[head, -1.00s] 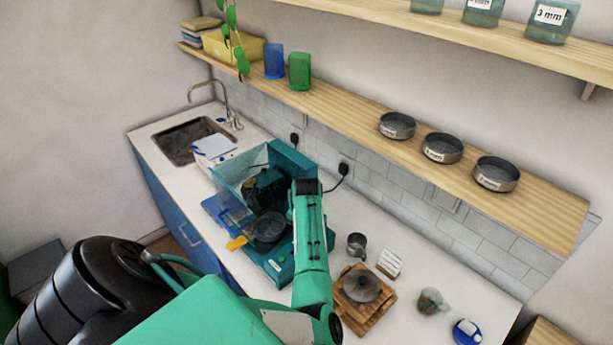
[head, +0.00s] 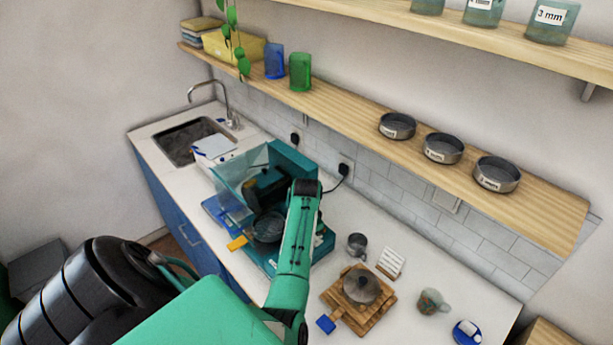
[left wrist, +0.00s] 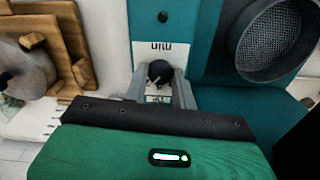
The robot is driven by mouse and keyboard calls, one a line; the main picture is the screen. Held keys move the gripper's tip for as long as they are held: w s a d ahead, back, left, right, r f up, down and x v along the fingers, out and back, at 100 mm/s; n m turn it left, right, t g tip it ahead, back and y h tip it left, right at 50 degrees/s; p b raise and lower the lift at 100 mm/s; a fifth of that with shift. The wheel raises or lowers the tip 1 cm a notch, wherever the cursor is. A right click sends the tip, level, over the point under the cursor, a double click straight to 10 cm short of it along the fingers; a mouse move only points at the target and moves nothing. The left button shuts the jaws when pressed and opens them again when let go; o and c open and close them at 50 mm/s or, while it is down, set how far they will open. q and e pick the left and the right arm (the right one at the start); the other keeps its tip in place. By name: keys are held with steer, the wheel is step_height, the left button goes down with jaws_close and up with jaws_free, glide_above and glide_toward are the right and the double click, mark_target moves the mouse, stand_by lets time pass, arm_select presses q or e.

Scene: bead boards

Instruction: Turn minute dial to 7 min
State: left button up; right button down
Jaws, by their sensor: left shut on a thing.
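The minute dial (left wrist: 160,70) is a small dark round knob on a white panel (left wrist: 150,51) marked "min", which appears upside down in the left wrist view. My left gripper (left wrist: 160,86) is shut on the knob, with one grey finger on each side. A pale pointer mark shows on the knob, but I cannot read which minute it points to. The teal machine (head: 290,160) bearing the dial stands on the counter in the head view. There, my left forearm crosses in front of it and hides the dial and the fingertips. My right gripper is not in view.
A round mesh sieve (left wrist: 268,38) sits beside the dial on the machine. A wooden board (head: 373,325) with a round metal piece, a metal cup (head: 357,244), a white rack (head: 391,262) and a mug (head: 432,302) stand to the right. A wooden shelf (head: 350,118) runs above.

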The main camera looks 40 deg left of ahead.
arm_select(q)
steer(key=o, duration=1)
